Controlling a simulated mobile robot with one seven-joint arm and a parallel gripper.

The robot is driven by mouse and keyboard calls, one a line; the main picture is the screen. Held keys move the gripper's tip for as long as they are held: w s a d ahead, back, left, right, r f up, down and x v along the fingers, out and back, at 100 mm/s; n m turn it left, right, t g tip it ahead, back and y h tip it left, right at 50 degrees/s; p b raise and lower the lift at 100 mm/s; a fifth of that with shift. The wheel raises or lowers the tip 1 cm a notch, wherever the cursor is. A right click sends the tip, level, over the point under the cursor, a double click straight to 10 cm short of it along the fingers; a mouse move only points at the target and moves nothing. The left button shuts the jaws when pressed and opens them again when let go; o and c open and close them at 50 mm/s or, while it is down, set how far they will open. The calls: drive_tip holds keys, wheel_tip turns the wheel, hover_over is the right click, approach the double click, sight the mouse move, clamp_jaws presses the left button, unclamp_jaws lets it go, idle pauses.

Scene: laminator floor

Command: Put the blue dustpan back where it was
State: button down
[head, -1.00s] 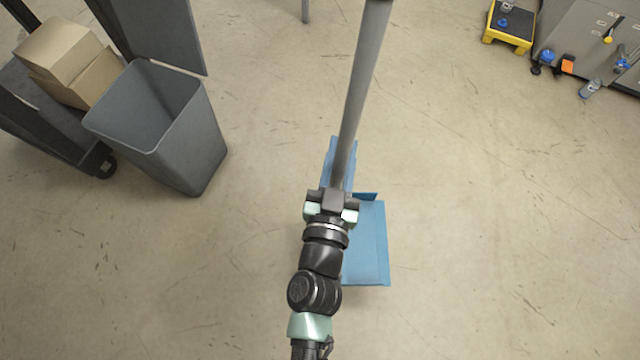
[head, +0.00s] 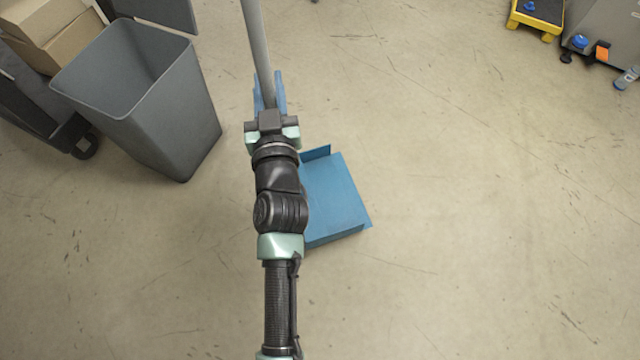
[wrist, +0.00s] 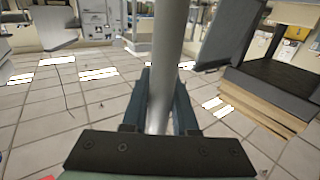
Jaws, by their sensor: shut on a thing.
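The blue dustpan's flat pan (head: 335,195) shows in the head view below and to the right of my gripper, partly covered by my arm. A long grey pole (head: 254,45), which looks like its handle, rises from between my fingers. My gripper (head: 268,88) is shut on this pole, with one blue finger on each side. The wrist view shows the pole (wrist: 168,60) upright between the fingers (wrist: 160,95). The join of pole and pan is hidden behind my gripper and arm. I cannot tell whether the pan touches the floor.
A grey bin (head: 150,110) stands close on the left, beside cardboard boxes (head: 50,35). A yellow step stool (head: 533,27) and a grey cabinet (head: 612,40) with small items near it are at the far right. The floor at centre and right is clear.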

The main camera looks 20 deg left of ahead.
wheel_tip(320, 180, down, 10)
drive_tip(key=b, duration=0.8)
drive_tip(key=shift+f, duration=0.1)
drive_tip(key=c, duration=0.7)
unclamp_jaws()
drive_tip(key=shift+b+v, duration=0.6)
drive_tip(key=shift+v, duration=5.4)
drive_tip(key=shift+s, duration=0.1)
